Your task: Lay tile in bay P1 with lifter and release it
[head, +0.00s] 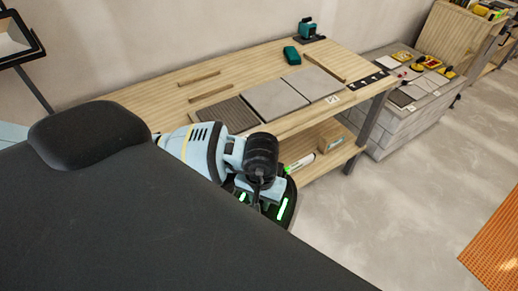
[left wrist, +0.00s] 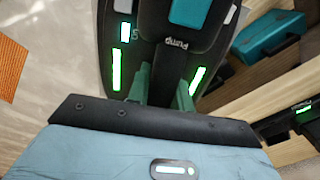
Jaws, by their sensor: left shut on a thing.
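My left gripper (head: 262,188) is in front of the workbench's near edge, low beside the bench top. In the left wrist view its fingers (left wrist: 163,92) are closed on the lifter (left wrist: 178,60), a black body with a teal part, green light strips and the word "Pump". The lifter (head: 285,212) is partly hidden by my arm in the head view. Whether a tile hangs under it cannot be seen. On the bench a dark ribbed patch (head: 228,115) lies left of two flat grey tiles (head: 275,101) (head: 312,83). Bay P1's label is not readable. My right gripper is not in view.
The wooden workbench (head: 150,92) carries loose wooden strips (head: 204,76), a teal object (head: 291,55) and a teal-black tool (head: 306,30). A box (head: 331,136) stands on its lower shelf. A grey block counter (head: 395,125) stands right. Open floor (head: 400,220) lies in front.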

